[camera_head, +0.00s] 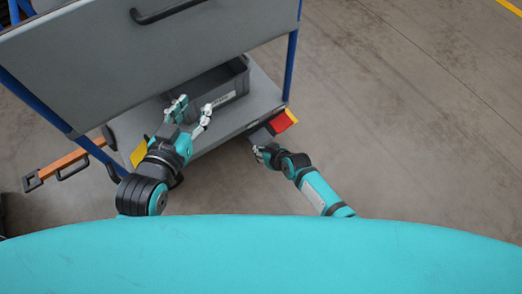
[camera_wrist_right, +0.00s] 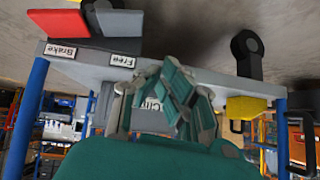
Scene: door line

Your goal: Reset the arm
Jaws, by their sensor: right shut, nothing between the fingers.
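My left gripper (camera_head: 194,106) is open and empty in the head view, its fingers apart over the cart's lower shelf, in front of a grey crate. My right gripper (camera_head: 260,152) is close to the cart's near right corner, by a grey pedal (camera_head: 260,137) and a red pedal (camera_head: 282,122). In the right wrist view my right gripper (camera_wrist_right: 165,98) is shut with nothing held. There the red pedal (camera_wrist_right: 57,23) and the grey pedal (camera_wrist_right: 118,23) lie apart from the fingers, by labels reading Brake and Free.
The grey cart (camera_head: 150,55) has blue posts and a black handle (camera_head: 165,12). The grey crate (camera_head: 225,85) stands on its lower shelf. A yellow part (camera_head: 138,153) is beside my left arm. An orange bar (camera_head: 62,163) sticks out left. The floor at right is clear.

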